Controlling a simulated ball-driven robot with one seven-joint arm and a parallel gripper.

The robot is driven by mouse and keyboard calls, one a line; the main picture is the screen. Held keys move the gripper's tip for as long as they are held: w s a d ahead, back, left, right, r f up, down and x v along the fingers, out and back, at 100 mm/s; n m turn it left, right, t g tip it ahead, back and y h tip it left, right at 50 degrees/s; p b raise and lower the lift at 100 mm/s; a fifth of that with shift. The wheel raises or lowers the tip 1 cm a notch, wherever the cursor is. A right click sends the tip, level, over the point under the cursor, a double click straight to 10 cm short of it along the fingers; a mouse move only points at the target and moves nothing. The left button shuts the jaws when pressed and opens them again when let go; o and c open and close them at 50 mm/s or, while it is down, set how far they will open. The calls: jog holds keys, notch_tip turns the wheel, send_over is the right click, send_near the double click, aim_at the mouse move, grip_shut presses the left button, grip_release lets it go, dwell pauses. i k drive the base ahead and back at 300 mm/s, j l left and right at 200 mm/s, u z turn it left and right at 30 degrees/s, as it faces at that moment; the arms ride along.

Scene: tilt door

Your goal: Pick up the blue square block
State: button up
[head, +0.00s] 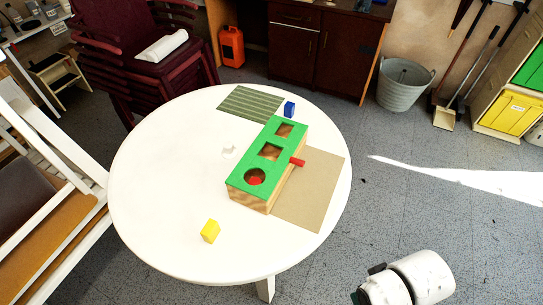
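The blue block (289,109) is small and stands at the far edge of the round white table (150,190). It is just beyond the far end of the green-topped wooden box (268,151), close to the right edge of the striped green mat. Its top and near sides show. A white rounded part of my arm is at the bottom right, off the table and well away from the block. My gripper is not in view.
A yellow block (210,231) is at the table's near side. The box has several openings and a red piece (297,162) sticking out right, over a tan mat (318,190). The green mat (248,104) lies behind. Stacked chairs (140,55) stand behind left. Floor at right is clear.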

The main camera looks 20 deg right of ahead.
aim_at(290, 107)
jog(key=i+l+u, duration=0.1)
jog(key=i+l, duration=0.15)
jog(key=i+l+u, duration=0.15)
jog(key=l, duration=0.25)
jog(key=i+l+u, duration=0.1)
jog(key=i+l, duration=0.2)
jog(key=i+l+u, duration=0.1)
jog(key=l, duration=0.4)
jog(key=i+l+u, duration=0.1)
jog(key=i+l, duration=0.2)
jog(key=i+l+u, duration=0.15)
jog(key=l, duration=0.35)
jog(key=i+l+u, duration=0.1)
jog(key=l, duration=0.35)
jog(key=i+l+u, duration=0.1)
jog(key=l, duration=0.35)
jog(key=i, duration=0.1)
